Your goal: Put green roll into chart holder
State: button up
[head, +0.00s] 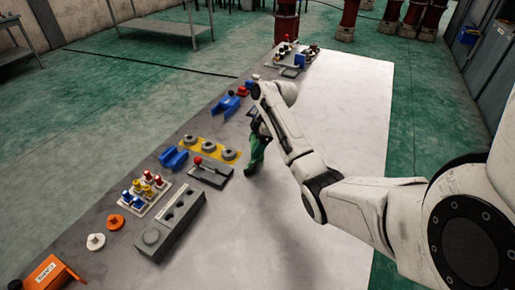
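The green roll (256,152) is at the end of my arm, near the middle of the head view. It is tilted, its lower end towards the white surface. My gripper (259,127) is at its upper part and appears shut on it; the fingers are small and partly hidden by the arm. The orange box with lettering on its face, which looks like the chart holder (52,274), stands at the bottom left, well apart from my gripper. Its opening cannot be made out clearly.
On the grey strip stand a grey block with holes (172,228), a tray of coloured pegs (145,194), a yellow plate with grey rings (208,147), a red-knobbed lever (208,172), blue brackets (173,158) and discs (115,222). The white surface (260,235) to the right is clear.

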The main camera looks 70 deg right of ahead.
jog(key=c, duration=1.1)
